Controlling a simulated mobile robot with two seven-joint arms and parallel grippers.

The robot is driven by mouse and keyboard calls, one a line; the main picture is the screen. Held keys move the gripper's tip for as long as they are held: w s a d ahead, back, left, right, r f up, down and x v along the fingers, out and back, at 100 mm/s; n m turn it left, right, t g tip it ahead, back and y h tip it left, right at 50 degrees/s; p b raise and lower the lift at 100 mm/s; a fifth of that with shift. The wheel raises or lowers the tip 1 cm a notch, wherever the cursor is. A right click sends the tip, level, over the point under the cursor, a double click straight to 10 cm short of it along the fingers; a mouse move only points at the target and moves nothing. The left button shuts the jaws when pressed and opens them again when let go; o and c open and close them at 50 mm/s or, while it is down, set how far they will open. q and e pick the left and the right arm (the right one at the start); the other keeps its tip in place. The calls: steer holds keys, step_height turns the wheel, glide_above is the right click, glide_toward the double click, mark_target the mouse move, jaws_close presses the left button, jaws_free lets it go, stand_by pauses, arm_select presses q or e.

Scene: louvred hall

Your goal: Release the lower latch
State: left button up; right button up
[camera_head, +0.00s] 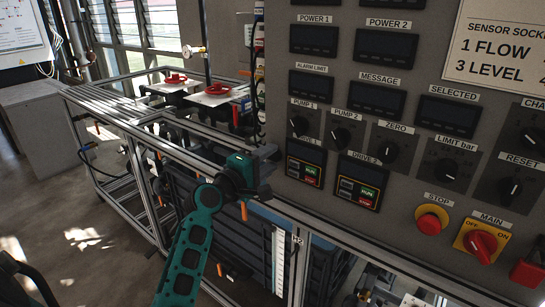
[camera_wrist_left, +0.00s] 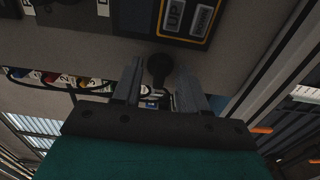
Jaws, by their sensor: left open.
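My left gripper (camera_head: 268,166) is at the lower left edge of the grey control panel (camera_head: 285,110). Its teal and black arm comes up from below. In the wrist view the two dark fingers of my left gripper (camera_wrist_left: 158,88) are open. A dark round-headed knob or latch (camera_wrist_left: 159,68) shows between the fingertips, against the panel's lower edge. I cannot tell whether either finger touches it. In the head view the gripper hides that spot. No second latch can be made out clearly. My right gripper is not seen.
Drive keypads (camera_head: 358,184) sit just right of the gripper, with a stop button (camera_head: 432,219) and main switch (camera_head: 481,245) farther right. A metal frame (camera_head: 110,108) with red valve handles (camera_head: 176,78) stands at left. Coloured cables (camera_wrist_left: 60,80) hang close to the fingers.

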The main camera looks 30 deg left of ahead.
arm_select(q)
steer(key=s, duration=0.7)
steer(key=shift+a, duration=0.25)
steer(key=s+a+b, duration=0.1)
steer(key=s+b, duration=0.1)
steer(key=s, duration=1.1)
steer(key=shift+b, duration=0.3)
steer(key=shift+w, duration=0.1)
stand_by(0.5)
